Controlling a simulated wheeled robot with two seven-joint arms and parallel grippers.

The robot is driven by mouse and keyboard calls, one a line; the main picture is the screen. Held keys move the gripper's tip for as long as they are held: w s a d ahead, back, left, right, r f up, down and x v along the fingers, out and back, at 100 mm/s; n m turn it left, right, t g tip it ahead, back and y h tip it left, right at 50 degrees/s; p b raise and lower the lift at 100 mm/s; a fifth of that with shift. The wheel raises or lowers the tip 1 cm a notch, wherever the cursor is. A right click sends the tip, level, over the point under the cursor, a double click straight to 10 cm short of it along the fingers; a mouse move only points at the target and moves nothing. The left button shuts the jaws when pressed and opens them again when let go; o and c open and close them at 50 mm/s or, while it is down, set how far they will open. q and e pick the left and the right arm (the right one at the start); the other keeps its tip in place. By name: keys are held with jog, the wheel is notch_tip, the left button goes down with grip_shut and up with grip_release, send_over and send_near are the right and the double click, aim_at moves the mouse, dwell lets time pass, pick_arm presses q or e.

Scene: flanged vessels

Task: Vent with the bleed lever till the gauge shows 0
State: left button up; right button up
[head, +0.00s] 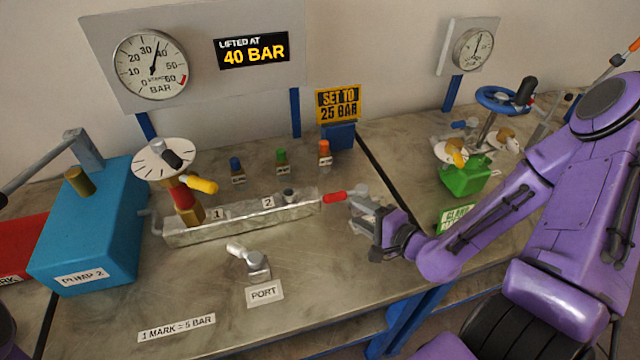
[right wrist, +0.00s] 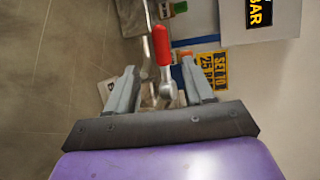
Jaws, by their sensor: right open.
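The bleed lever, with a red grip (head: 335,197), sticks out at the right end of the metal manifold block (head: 245,222). My right gripper (head: 362,208) is open just right of it. In the right wrist view the red grip (right wrist: 162,45) extends beyond the open fingers (right wrist: 158,78), and its grey metal base lies between them; I cannot tell whether they touch it. The large round gauge (head: 150,65) on the back panel has its needle between 30 and 40 bar. My left gripper is out of view.
A dial valve with a yellow-tipped handle (head: 203,185) rises from the manifold's left end. A blue pump box (head: 95,225) stands left. Small coloured plugs (head: 281,158) stand behind. A port fitting (head: 256,262) sits in front. A green valve block (head: 465,180) stands right, across a bench gap.

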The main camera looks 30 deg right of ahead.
aim_at(336, 200)
jog(key=w+f+b, duration=0.1)
jog(key=b, duration=0.1)
jog(key=shift+a+b, duration=0.15)
jog(key=shift+b, duration=0.25)
jog(key=shift+w+a+r, duration=0.1)
jog(key=shift+w+a, duration=0.05)
jog(key=shift+w, duration=0.25)
jog(key=shift+w+a+r, duration=0.1)
jog(key=shift+w, duration=0.3)
jog(key=x, duration=0.6)
jog(key=shift+w+f, duration=0.1)
jog(key=shift+w, duration=0.3)
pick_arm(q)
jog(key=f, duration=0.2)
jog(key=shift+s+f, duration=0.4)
pick_arm(e)
jog(key=shift+a, duration=0.1)
grip_shut()
